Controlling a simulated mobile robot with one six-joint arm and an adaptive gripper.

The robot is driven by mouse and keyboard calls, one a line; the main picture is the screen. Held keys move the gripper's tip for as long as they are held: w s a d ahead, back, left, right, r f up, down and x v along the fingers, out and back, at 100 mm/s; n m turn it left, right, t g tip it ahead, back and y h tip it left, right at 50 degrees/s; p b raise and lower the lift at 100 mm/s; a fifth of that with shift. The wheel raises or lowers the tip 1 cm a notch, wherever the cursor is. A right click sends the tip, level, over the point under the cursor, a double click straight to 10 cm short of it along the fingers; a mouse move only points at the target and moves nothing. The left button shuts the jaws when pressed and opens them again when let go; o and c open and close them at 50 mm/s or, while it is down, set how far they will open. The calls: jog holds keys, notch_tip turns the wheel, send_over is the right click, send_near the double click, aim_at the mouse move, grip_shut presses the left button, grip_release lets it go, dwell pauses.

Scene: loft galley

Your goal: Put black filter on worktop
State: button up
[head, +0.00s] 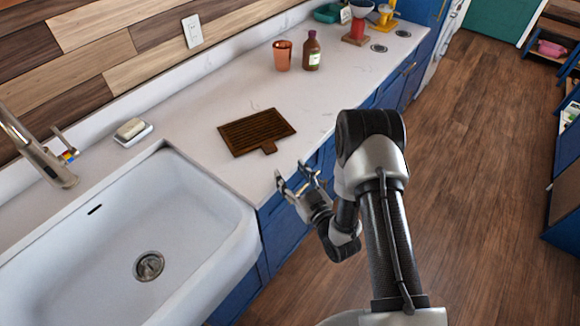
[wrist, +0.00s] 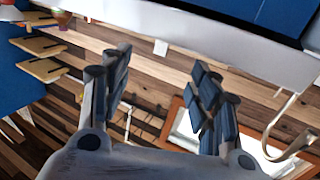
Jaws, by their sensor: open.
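A flat dark brown slatted panel with a short tab (head: 256,131) lies on the white worktop (head: 185,118), between the sink and the cups. It may be the black filter, but its colour looks brown; I see no other filter. Its tab points toward the worktop's front edge. My gripper (head: 295,178) is open and empty near that front edge, just in front of the tab and apart from the panel. In the wrist view my open gripper (wrist: 160,78) has nothing between its fingers, and the panel does not show.
A white sink (head: 130,225) with a tap (head: 38,150) and a soap dish (head: 133,133) is at the left. A copper cup (head: 283,56) and a brown bottle (head: 312,50) stand behind the panel. A red scale-like item (head: 357,28) is further back. The worktop around the panel is clear.

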jog(key=shift+s+d, duration=0.1)
jog(key=shift+s, duration=0.05)
jog(key=w+d+r+m+g+h, duration=0.1)
jog(key=w+d+r+g+h, duration=0.2)
jog(key=r, duration=0.5)
jog(key=w+d+r+h, duration=0.1)
jog(key=d+r+h, duration=0.2)
jog(key=d+r, duration=0.3)
jog(key=s+d+r+m+g+h, duration=0.1)
jog(key=s+d+r+g+h, duration=0.1)
jog(key=s+r, duration=0.35)
jog(key=s+d+r+m+g, duration=0.1)
jog(key=s+r+m+g, duration=0.1)
jog(key=s, duration=1.2)
jog(key=s+d+r+m+g+h, duration=0.1)
jog(key=s+r+g, duration=0.3)
jog(key=s, duration=1.1)
jog(key=shift+s+r+m, duration=0.2)
jog(key=shift+r+m, duration=0.3)
jog(key=shift+d, duration=0.1)
